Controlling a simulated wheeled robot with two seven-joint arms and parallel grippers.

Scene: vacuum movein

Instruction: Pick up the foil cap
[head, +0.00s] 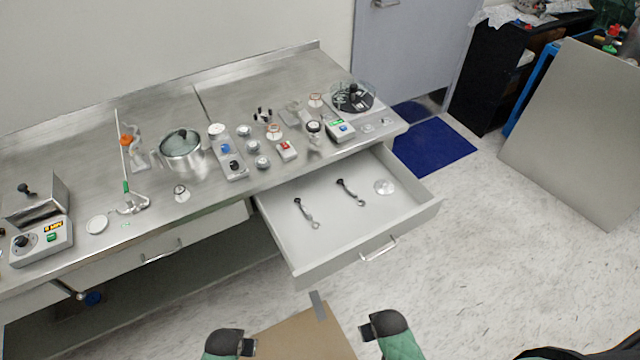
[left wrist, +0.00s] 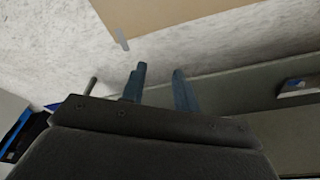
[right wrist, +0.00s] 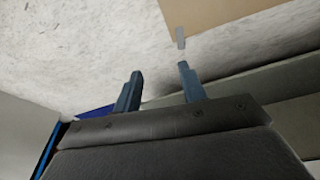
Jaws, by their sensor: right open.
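I cannot tell for sure which small item is the foil cap. A shiny round disc (head: 384,187) lies in the open drawer, right of two dark-handled tools. Several small silvery round pieces, such as one round piece (head: 262,162), stand on the steel counter. A flat pale disc (head: 97,225) lies on the counter further left. My left gripper (left wrist: 158,70) has its fingers apart with nothing between them. My right gripper (right wrist: 160,70) is also open and empty. Both are well away from the counter, and no small counter item shows in either wrist view.
The open drawer (head: 350,240) juts out from the steel counter (head: 285,75). A pot (head: 181,152), a stirrer device (head: 230,165) and a control box (head: 42,240) crowd the counter. A brown board (head: 300,335) lies below.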

